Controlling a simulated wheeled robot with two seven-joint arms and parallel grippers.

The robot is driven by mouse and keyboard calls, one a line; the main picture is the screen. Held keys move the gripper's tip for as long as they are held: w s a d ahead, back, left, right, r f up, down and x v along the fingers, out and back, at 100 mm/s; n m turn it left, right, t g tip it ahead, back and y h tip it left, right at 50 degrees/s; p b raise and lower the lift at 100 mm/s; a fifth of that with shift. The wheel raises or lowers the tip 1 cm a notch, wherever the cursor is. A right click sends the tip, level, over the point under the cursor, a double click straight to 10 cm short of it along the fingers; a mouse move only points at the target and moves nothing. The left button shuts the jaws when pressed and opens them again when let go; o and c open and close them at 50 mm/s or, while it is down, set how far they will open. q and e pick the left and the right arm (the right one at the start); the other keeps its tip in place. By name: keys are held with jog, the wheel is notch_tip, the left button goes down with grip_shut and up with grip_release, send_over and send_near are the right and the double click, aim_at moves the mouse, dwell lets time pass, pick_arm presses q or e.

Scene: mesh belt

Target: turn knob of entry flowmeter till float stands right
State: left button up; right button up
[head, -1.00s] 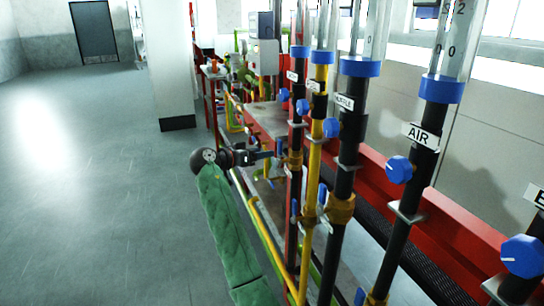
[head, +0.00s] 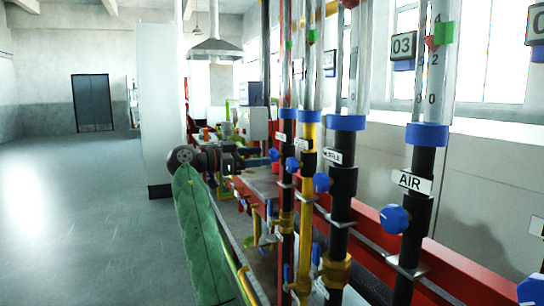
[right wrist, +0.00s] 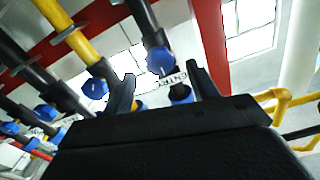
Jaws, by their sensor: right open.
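The entry flowmeter's black pipe carries a white "ENTRY" label (right wrist: 172,82) in the right wrist view. Its blue knob (right wrist: 160,60) shows between my fingers, slightly past the tips. In the head view I take the farthest pipe for this flowmeter; its knob (head: 274,155) is small and its label unreadable. A green mark (head: 288,44) shows on its tube; I cannot make out its float. My right gripper (head: 258,160), on the green-sleeved arm, points at that knob from the left. Its jaws (right wrist: 160,72) are open and empty, apart from the knob. My left gripper is out of view.
Other flowmeters stand close by: a yellow pipe (head: 306,185), a black one (head: 343,190) and the AIR one (head: 424,170), each with a blue knob. The AIR tube has a red float (head: 433,42) beside a green mark (head: 443,33). Open floor (head: 80,230) lies left.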

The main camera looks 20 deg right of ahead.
aim_at(270, 154)
jog(key=d, duration=0.5)
jog(key=shift+w, duration=0.1)
jog(key=c, duration=1)
jog(key=shift+n+p, duration=0.55)
jog(key=shift+n, duration=0.35)
jog(key=n+p, duration=0.1)
jog(key=n, duration=0.2)
jog(key=shift+r+n+p, duration=0.1)
jog(key=shift+n+p, duration=0.55)
jog(key=shift+n, duration=0.35)
